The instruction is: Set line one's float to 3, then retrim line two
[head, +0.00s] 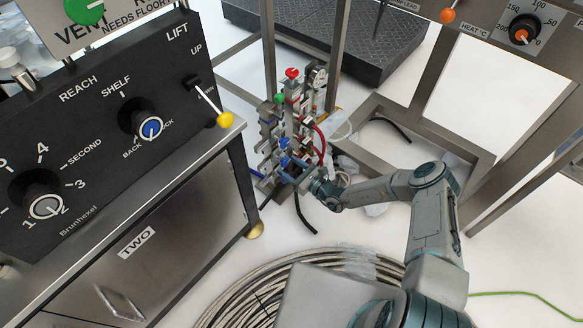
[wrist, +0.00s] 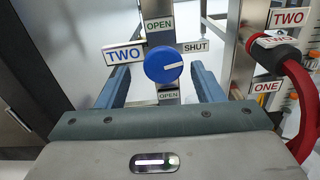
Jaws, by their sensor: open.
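In the wrist view a round blue knob (wrist: 163,65) has a white pointer bar aimed right, toward a SHUT label (wrist: 195,47). A blue-lettered TWO plate (wrist: 124,56) is at its left, with OPEN labels above and below. My gripper (wrist: 160,72) is open, one finger on each side of the knob, with visible gaps. At the right edge, a tube with orange marks (wrist: 294,105) is partly cut off, near ONE and TWO plates; its float cannot be read. In the head view my gripper reaches the valve stand (head: 290,125); its small parts are hard to separate.
A red hose (wrist: 295,85) curves close to my right finger. The stand carries a red knob (head: 292,73), a green knob (head: 280,98) and a gauge (head: 318,76). A black control cabinet (head: 90,130) is at left. Coiled hose (head: 235,305) lies on the floor.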

